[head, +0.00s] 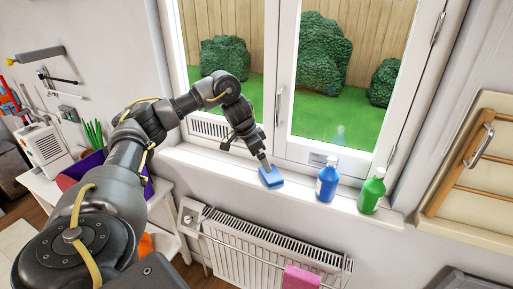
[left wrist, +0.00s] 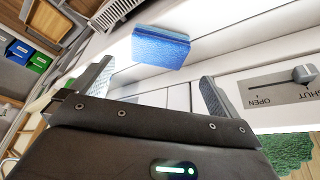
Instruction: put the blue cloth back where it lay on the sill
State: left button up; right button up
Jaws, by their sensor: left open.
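The blue cloth (head: 271,178) looks like a small folded block and lies on the white window sill (head: 218,168) in the head view. It also shows in the left wrist view (left wrist: 160,47), just beyond the fingertips. My left gripper (head: 264,162) reaches down to the cloth from above and behind. Its two fingers stand apart in the left wrist view, with nothing between them. Whether a fingertip touches the cloth I cannot tell. My right gripper is not in view.
A blue bottle (head: 326,183) and a green bottle (head: 372,191) stand on the sill right of the cloth. The closed window (head: 284,80) is behind. Below are a radiator (head: 262,249) and a pink cloth (head: 301,280). The sill left of the blue cloth is clear.

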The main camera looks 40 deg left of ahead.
pick_arm(q)
jog(key=shift+p+v, duration=0.3)
jog(key=shift+v, duration=1.3)
